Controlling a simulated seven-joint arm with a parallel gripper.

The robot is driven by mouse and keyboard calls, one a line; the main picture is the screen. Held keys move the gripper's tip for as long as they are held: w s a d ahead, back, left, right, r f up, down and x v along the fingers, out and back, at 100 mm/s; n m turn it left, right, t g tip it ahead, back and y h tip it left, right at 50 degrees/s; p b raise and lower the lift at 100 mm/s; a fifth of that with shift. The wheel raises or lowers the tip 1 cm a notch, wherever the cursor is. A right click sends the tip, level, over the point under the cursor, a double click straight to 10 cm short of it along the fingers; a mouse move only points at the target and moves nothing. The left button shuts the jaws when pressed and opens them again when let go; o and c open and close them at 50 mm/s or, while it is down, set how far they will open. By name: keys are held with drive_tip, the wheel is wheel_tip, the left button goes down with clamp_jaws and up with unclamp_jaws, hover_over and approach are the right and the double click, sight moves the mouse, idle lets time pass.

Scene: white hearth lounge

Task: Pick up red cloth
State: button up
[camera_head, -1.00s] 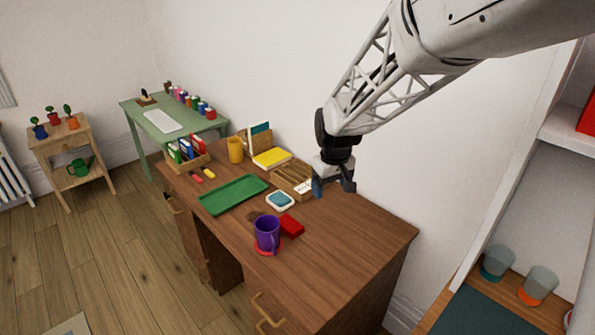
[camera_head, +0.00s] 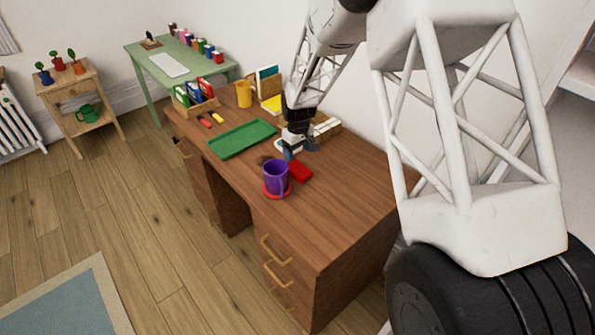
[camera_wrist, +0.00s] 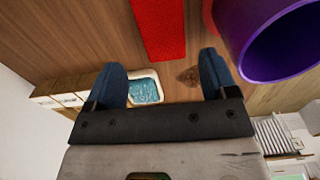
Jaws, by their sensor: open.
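The red cloth (camera_head: 299,171) is a small folded red block lying on the brown desk (camera_head: 335,195), just right of the purple mug (camera_head: 276,177). In the wrist view the cloth (camera_wrist: 158,25) shows at the top middle, ahead of my fingertips. My gripper (camera_head: 297,154) hangs over the desk, a little behind the cloth and apart from it. In the wrist view my gripper (camera_wrist: 165,75) is open, with its two blue fingers spread and nothing held between them.
A small dish with a blue inside (camera_wrist: 144,90) lies below my gripper. A green tray (camera_head: 241,139) lies further left. The desk's right part is clear.

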sight(297, 167)
drive_tip(key=shift+w+a+f, duration=0.1)
drive_tip(key=shift+a+f, duration=0.05)
drive_tip(key=shift+f, duration=0.15)
drive_tip(key=shift+f, duration=1.3)
drive_tip(key=shift+s+f, duration=0.2)
drive_tip(key=shift+f, duration=2.4)
drive_tip(key=shift+c, duration=0.4)
